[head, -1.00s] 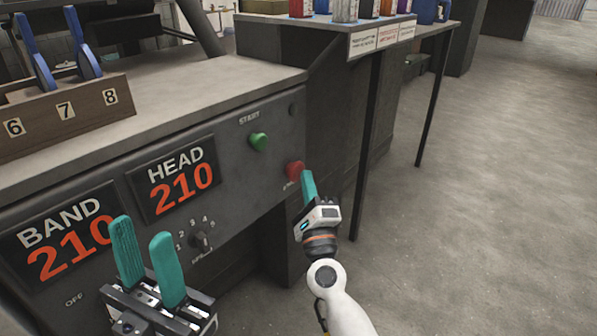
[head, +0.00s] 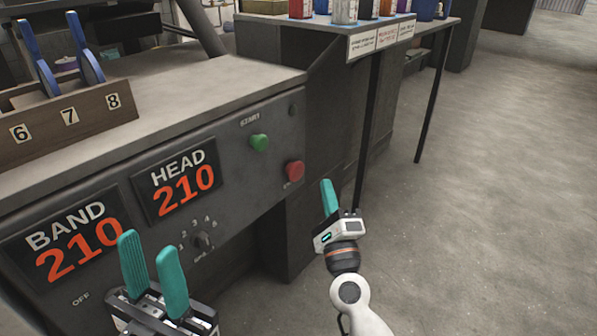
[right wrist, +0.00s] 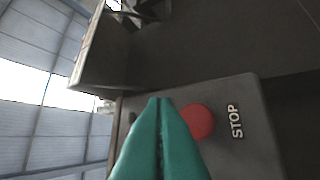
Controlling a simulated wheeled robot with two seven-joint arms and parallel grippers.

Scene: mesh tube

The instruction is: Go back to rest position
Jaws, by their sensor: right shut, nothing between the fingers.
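My right gripper (head: 328,192) is shut and empty, with teal fingers pointing up. In the head view it is in the air to the right of the machine front, apart from the red stop button (head: 294,171). In the right wrist view the closed fingers (right wrist: 160,110) meet along a seam, and the red button (right wrist: 197,122) shows beside them with the word STOP. My left gripper (head: 152,262) is at the lower left of the head view, its two teal fingers standing apart with a gap between them. Nothing shows between them.
The machine panel (head: 120,240) carries BAND and HEAD displays reading 210, a dial (head: 203,241) and a green start button (head: 259,143). A wooden rack (head: 60,122) sits on top. A table (head: 350,28) with cans stands behind. The floor (head: 480,210) at right is clear.

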